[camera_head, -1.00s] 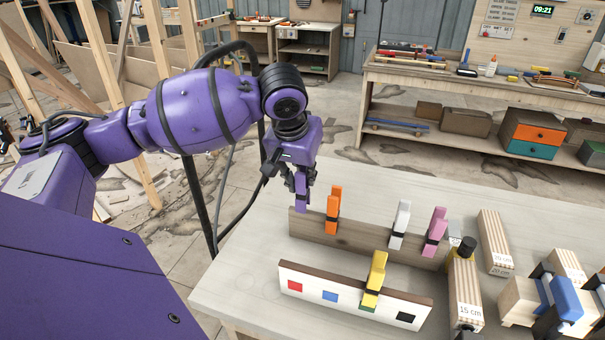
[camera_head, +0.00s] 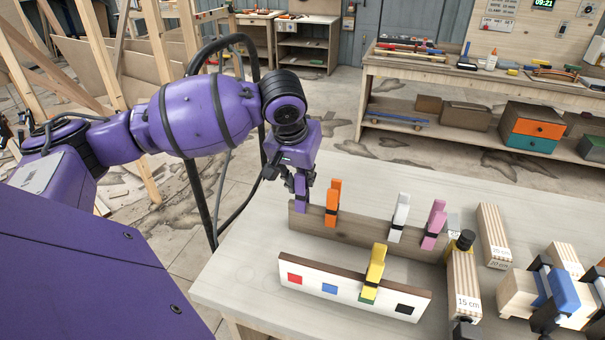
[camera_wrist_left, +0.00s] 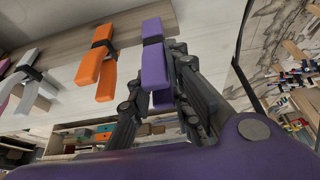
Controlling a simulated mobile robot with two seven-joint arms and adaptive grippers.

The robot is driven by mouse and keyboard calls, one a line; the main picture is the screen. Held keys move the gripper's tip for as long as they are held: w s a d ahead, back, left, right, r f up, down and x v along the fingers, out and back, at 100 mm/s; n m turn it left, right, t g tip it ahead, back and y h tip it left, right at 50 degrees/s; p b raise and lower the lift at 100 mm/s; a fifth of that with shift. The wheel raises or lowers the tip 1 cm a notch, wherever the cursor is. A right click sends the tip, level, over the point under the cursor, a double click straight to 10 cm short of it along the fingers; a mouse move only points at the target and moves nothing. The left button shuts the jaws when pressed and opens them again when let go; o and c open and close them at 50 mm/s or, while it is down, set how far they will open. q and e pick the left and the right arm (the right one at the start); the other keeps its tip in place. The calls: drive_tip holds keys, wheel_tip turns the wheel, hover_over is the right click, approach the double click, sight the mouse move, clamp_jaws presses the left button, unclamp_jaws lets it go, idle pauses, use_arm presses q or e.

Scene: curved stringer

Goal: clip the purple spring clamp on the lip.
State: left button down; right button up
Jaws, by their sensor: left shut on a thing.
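My left gripper (camera_head: 301,184) points down at the left end of the brown wooden rail (camera_head: 370,230). It is shut on the purple spring clamp (camera_head: 301,198), which stands upright there. In the left wrist view the purple clamp (camera_wrist_left: 155,66) sits between the fingers (camera_wrist_left: 160,100), beside the wood. I cannot tell whether its jaws still touch the rail. In front stands a white-faced board (camera_head: 342,293) with a brown top edge and coloured squares. A yellow clamp (camera_head: 375,268) sits on it, over the green square. My right gripper is not in view.
Orange (camera_head: 333,200), white (camera_head: 399,215) and pink (camera_head: 434,225) clamps stand along the rail. Marked wooden blocks (camera_head: 466,285) and a blue-and-black clamp device (camera_head: 562,297) occupy the right. The table (camera_head: 245,275) is clear at the left front.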

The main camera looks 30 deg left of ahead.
use_arm(q)
drive_tip(key=shift+f, duration=0.1)
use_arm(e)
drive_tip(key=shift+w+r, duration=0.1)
use_arm(q)
drive_tip(key=shift+f, duration=0.45)
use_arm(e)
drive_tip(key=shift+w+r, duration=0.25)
use_arm(q)
drive_tip(key=shift+f, duration=0.15)
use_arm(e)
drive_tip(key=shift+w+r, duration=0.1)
use_arm(q)
drive_tip(key=shift+f+p, duration=0.35)
drive_tip(key=shift+f, duration=0.05)
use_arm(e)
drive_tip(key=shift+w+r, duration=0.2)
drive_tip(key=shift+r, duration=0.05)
use_arm(q)
drive_tip(key=c, duration=1.5)
unclamp_jaws()
drive_tip(key=shift+c, duration=0.2)
drive_tip(key=a+v, duration=0.1)
drive_tip(key=v, duration=1.1)
drive_tip(key=shift+d, duration=0.45)
